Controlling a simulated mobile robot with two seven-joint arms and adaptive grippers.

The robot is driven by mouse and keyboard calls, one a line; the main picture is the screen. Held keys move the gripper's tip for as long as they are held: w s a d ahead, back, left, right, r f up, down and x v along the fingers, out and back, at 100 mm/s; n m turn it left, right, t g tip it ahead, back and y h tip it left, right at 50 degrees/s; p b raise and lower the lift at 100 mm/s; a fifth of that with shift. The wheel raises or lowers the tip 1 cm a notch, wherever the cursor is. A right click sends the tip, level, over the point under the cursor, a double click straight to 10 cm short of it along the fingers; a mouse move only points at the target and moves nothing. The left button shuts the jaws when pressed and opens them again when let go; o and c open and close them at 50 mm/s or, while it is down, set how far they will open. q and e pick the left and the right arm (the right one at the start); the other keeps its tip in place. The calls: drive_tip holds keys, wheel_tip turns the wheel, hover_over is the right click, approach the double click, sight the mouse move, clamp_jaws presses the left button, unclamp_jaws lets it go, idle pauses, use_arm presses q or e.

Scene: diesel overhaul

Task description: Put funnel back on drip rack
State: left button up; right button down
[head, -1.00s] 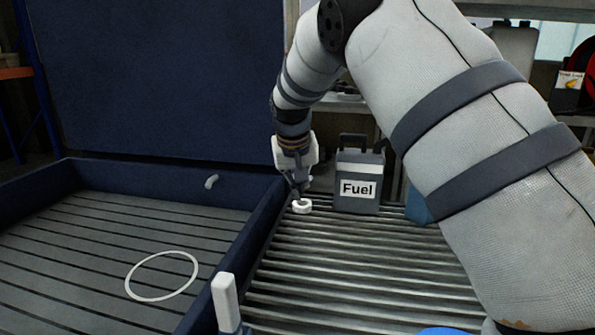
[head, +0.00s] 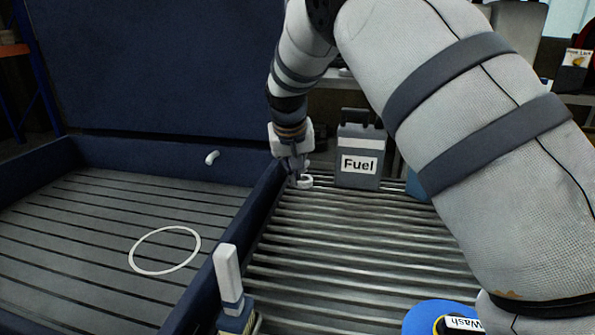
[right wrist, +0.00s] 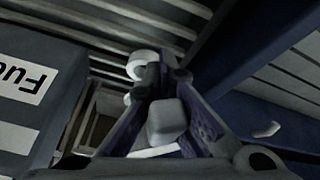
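I cannot tell whether the fingers touch the white piece. My left gripper is out of view.
A grey can labelled Fuel (head: 359,160) stands close right of the gripper. A blue-walled slatted tray (head: 70,240) with a white ring (head: 165,250) lies left. A white upright piece (head: 228,270) stands near its edge. A blue round Wash item (head: 425,313) is at bottom right.

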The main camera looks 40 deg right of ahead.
drive_tip(key=shift+f, duration=0.1)
drive_tip(key=c, duration=2.4)
unclamp_jaws()
drive_tip(key=shift+f, duration=1.3)
drive_tip(key=c, duration=1.7)
unclamp_jaws()
drive_tip(key=shift+r, duration=0.1)
